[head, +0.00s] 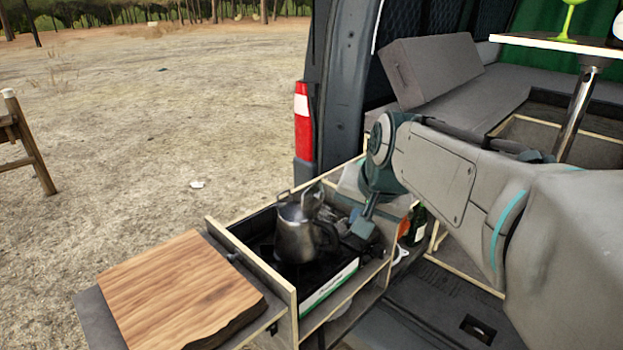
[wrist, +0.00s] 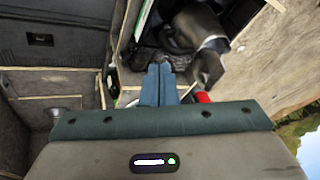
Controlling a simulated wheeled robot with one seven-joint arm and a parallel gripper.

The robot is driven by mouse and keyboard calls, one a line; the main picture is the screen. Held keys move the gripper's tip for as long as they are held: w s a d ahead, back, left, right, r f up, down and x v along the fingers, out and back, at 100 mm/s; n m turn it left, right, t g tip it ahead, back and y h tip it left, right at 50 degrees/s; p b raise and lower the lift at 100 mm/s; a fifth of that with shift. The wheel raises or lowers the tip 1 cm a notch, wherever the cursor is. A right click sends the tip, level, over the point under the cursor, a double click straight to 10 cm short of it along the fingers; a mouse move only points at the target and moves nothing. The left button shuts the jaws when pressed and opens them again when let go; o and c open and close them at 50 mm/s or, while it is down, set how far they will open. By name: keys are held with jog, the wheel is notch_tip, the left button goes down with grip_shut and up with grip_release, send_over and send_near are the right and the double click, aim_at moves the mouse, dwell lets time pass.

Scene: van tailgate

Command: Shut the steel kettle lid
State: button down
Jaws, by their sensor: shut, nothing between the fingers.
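The steel kettle (head: 300,238) stands upright on the stove in the pull-out kitchen box. Its lid (head: 311,198) appears raised at the top of the kettle, tilted up rather than lying flat, though the handle beside it makes the edge hard to read. My gripper (head: 362,228) is just right of the kettle, pointing down, apart from the lid. In the wrist view my gripper's fingers (wrist: 158,84) are together and empty. The dark kettle (wrist: 196,28) shows beyond them, to the upper right, partly in shadow.
The stove (head: 330,285) sits between the wooden walls of the box. A wooden board (head: 180,285) lies at the left. A dark bottle (head: 417,226) stands right of my gripper. The van's rear pillar and red tail light (head: 302,120) rise behind. Open ground lies left.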

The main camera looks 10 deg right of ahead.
jog(key=w+d+r+m+t, duration=0.1)
jog(key=w+r+m, duration=0.1)
jog(key=w+r, duration=0.3)
jog(key=p, duration=0.1)
send_near(317, 200)
jog(key=d+f, duration=0.4)
jog(key=w+a, duration=0.1)
jog(key=w+a+p, duration=0.1)
jog(key=shift+a+f, duration=0.2)
jog(key=shift+a, duration=0.1)
jog(key=shift+r+p, duration=0.15)
jog(key=shift+p, duration=0.25)
